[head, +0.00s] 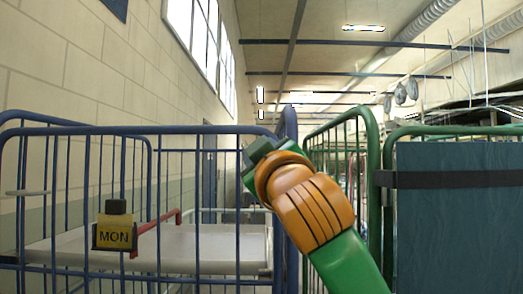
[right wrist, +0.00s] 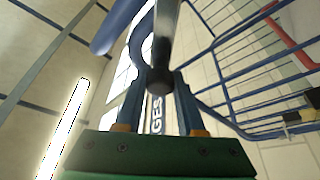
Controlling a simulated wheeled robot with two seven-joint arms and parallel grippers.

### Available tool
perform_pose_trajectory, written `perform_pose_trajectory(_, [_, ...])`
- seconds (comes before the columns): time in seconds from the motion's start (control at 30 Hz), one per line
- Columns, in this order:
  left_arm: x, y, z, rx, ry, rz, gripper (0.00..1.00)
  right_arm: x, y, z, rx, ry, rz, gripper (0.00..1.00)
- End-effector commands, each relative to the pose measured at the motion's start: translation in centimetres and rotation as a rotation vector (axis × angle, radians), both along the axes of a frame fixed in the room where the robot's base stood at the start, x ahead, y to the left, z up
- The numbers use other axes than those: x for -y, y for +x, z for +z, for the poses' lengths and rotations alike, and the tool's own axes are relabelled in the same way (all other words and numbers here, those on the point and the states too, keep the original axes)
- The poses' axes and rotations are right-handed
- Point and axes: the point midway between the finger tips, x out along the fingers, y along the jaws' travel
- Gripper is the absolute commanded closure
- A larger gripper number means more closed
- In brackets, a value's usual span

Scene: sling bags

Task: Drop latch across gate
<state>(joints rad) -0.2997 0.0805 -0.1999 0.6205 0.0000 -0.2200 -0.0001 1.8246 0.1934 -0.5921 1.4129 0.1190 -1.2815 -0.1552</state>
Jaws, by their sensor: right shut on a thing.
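My right gripper (head: 248,160) reaches in from the lower right of the head view, at the top right corner post of the blue cage cart (head: 190,130). In the right wrist view its two dark blue fingers (right wrist: 165,78) are shut on a grey bar with a black rounded end (right wrist: 160,78), which I take to be the latch. The bar runs upward out of that view. In the head view the gripper and arm hide the held part and some of the corner post. My left gripper is not in view.
A yellow MON tag (head: 114,235) with a black top and a red bar (head: 157,232) are on the cart's near side, above its pale shelf (head: 215,247). Green cage carts (head: 376,150), one with a blue-green panel (head: 460,220), stand close on the right. A wall is left.

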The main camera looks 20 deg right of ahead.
Motion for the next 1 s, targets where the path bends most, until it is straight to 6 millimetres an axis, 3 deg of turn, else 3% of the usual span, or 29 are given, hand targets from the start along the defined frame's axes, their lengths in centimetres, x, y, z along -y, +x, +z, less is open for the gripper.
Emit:
perform_pose_trajectory(0.43, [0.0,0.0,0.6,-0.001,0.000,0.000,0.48,-2.6,0.7,-3.2,-0.113,-0.407,0.001,1.00])
perform_pose_trajectory(1.0, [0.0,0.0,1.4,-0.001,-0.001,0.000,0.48,-3.7,1.0,-7.3,-0.224,-0.793,0.000,1.00])
